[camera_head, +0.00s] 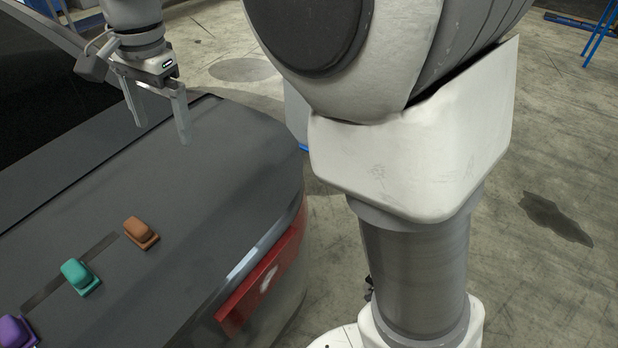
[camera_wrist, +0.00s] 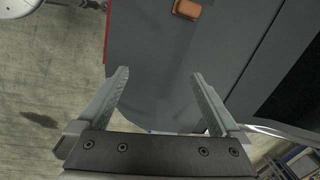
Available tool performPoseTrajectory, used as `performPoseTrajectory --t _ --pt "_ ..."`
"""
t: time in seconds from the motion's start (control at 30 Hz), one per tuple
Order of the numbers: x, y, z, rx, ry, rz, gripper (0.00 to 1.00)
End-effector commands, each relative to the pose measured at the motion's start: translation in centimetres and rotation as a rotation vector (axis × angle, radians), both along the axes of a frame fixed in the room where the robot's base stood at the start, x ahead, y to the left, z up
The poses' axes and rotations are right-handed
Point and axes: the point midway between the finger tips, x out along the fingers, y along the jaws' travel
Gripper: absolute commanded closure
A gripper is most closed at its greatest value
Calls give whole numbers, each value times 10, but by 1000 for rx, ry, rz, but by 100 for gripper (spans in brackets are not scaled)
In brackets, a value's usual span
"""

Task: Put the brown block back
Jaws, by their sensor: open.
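The brown block (camera_head: 141,233) sits on the dark grey car lid, at the right end of a row of blocks. It also shows at the top edge of the wrist view (camera_wrist: 187,9), partly cut off. My gripper (camera_head: 160,130) is open and empty, above the far part of the lid, apart from the brown block.
A teal block (camera_head: 81,277) and a purple block (camera_head: 14,331) sit to the left of the brown one, along a darker strip (camera_head: 70,274) on the lid (camera_head: 215,185). The lid ends at a rounded edge above a red tail light (camera_head: 262,275). Concrete floor lies beyond.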

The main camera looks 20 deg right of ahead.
Motion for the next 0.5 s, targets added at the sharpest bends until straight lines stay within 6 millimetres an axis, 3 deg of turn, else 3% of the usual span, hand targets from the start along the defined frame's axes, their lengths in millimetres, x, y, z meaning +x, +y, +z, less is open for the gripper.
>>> performPoseTrajectory --t 0.03,0.2,0.5 --pt "-6 -21 7 11 -21 22 0" --pt "-31 -78 18 18 -102 132 0" --pt "-92 -160 16 -42 -258 333 0"
